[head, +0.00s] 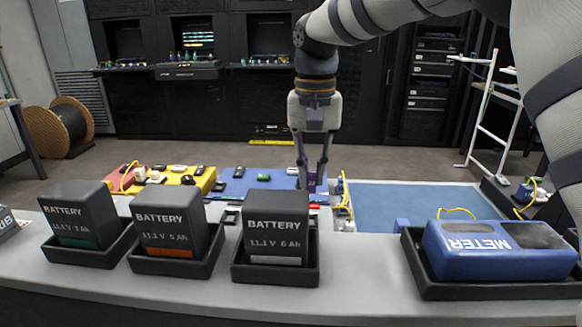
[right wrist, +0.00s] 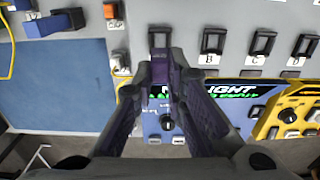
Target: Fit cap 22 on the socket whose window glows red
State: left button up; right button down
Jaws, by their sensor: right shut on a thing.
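My right gripper (head: 312,186) reaches down over the panel behind the battery row. In the right wrist view its fingers (right wrist: 166,82) are shut on a small dark purple piece (right wrist: 161,66), probably a cap; no number is readable on it. It is just below a black-framed socket (right wrist: 160,36) on the grey panel; I cannot tell whether they touch. Black-framed sockets marked B (right wrist: 212,41), C (right wrist: 262,44) and D (right wrist: 304,46) stand to the right. A small orange-red part (right wrist: 110,9) is above the "CAP" label. I cannot make out which socket window glows red. My left gripper is out of view.
Three batteries (head: 277,222) stand in black trays along the front. A blue meter (head: 490,250) lies in a tray at the right. A yellow block (head: 185,182) with switches is behind the batteries. A blue mat (head: 415,200) is clear. Yellow cables are nearby.

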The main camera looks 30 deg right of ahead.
jog(key=shift+d+f, duration=0.2)
jog(key=shift+w+a+f+b, duration=0.1)
jog(key=shift+f+b, duration=0.1)
jog(key=shift+f, duration=1.3)
jog(key=shift+w+a+f+b, duration=0.1)
jog(key=shift+f+b, duration=0.05)
jog(key=shift+f, duration=1.35)
jog(key=shift+f, duration=0.5)
jog(key=c, duration=1.5)
grip_release()
jog(key=shift+c, duration=0.2)
notch_tip(320, 180, up, 12)
